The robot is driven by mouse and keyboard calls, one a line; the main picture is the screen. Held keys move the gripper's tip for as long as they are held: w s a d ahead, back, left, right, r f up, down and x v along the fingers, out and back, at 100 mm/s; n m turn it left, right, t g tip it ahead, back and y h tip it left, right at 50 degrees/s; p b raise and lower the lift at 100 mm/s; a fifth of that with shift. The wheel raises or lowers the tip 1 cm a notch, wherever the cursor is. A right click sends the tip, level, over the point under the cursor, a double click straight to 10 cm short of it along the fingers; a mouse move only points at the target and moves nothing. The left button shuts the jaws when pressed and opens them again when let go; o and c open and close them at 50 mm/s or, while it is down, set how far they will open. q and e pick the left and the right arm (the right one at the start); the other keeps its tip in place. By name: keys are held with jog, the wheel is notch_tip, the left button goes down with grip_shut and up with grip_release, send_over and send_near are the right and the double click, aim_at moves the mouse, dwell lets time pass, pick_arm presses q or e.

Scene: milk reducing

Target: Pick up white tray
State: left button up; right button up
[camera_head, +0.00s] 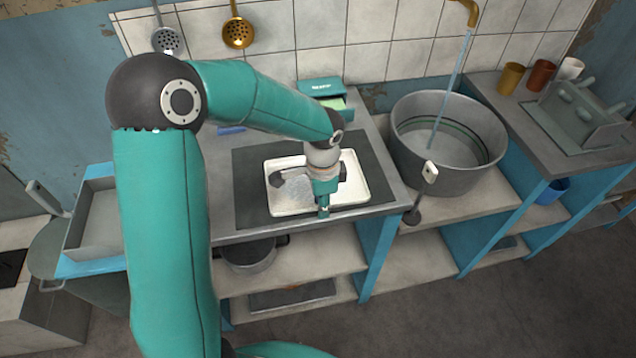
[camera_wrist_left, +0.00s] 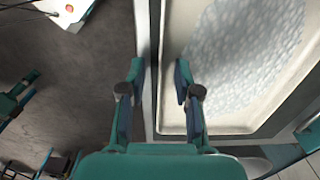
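The white tray (camera_head: 354,187) lies on a dark mat (camera_head: 250,185) on the counter. A pale, mottled patch covers part of its inside. My left gripper (camera_head: 323,212) points down at the tray's near long side and hides part of it. In the left wrist view, the gripper (camera_wrist_left: 156,92) is open, with one finger over the inside of the tray (camera_wrist_left: 172,50) and the other outside it. The tray's rim runs between the fingers, and nothing is clamped. Whether a finger touches the rim cannot be told.
A large metal pot (camera_head: 455,175) stands right of the counter under running water. A green box (camera_head: 320,88) is behind the tray. A grey bin (camera_head: 95,225) is at the left. A small pot (camera_head: 250,258) sits on the shelf below. Bare mat borders the tray.

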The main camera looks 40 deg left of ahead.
pick_arm(q)
jog(key=c, duration=0.6)
grip_shut()
